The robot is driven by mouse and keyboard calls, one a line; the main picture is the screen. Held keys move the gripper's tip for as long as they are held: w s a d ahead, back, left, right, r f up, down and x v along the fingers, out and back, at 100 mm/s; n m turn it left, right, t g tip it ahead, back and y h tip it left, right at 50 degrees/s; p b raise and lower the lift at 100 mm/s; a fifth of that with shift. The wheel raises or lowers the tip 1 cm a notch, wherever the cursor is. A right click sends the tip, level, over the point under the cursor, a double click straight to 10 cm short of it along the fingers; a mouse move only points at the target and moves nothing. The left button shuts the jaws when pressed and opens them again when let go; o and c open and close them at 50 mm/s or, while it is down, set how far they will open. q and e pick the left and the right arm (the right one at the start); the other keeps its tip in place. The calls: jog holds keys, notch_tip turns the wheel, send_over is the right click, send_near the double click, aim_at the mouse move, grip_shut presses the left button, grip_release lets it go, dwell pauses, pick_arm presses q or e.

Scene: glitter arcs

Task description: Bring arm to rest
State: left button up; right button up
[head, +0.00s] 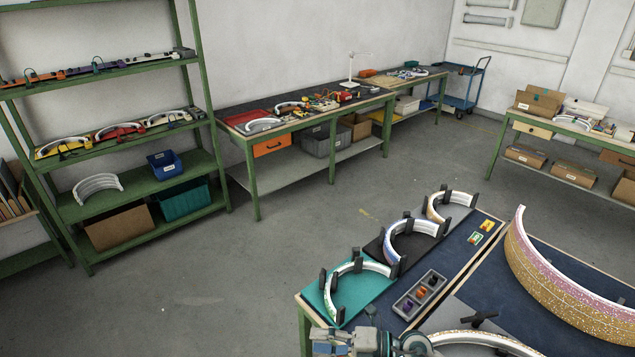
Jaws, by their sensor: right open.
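My right gripper (368,322) is low at the bottom of the head view, at the near edge of the work table (302,300). It is open, and no object shows between its fingers. Its lower part is cut off by the frame edge. A white arc (350,272) in black holders stands on a teal mat (318,298) just beyond it. My left gripper is not in view.
A blue-and-white arc (408,228) and a smaller arc (440,207) stand farther back. A grey tray (420,295) holds small coloured pieces. A large glittery arc (555,280) stands at right. Green shelving (200,90) is at left; the floor between is clear.

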jog(key=w+d+r+m+t+h, duration=0.4)
jog(key=d+m+t, duration=0.3)
jog(key=m+t, duration=0.95)
jog(key=s+d+f+m+g+h, duration=0.3)
jog(key=d+f+m+h, duration=0.8)
jog(key=f+m+h, duration=0.25)
jog(key=s+d+f+m+g+y, duration=0.1)
jog(key=s+f+g, duration=0.6)
jog(key=s, duration=0.5)
jog(key=s+d+f+m+g, duration=0.1)
jog(key=s+f+g, duration=0.5)
jog(key=s+f, duration=0.5)
notch_tip(320, 180, down, 19)
jog(key=s+d+f+g, duration=0.1)
jog(key=s+f, duration=1.3)
jog(key=f, duration=0.5)
jog(key=shift+s+d+g, duration=0.15)
jog(key=shift+d+g, duration=0.2)
jog(key=shift+d, duration=0.05)
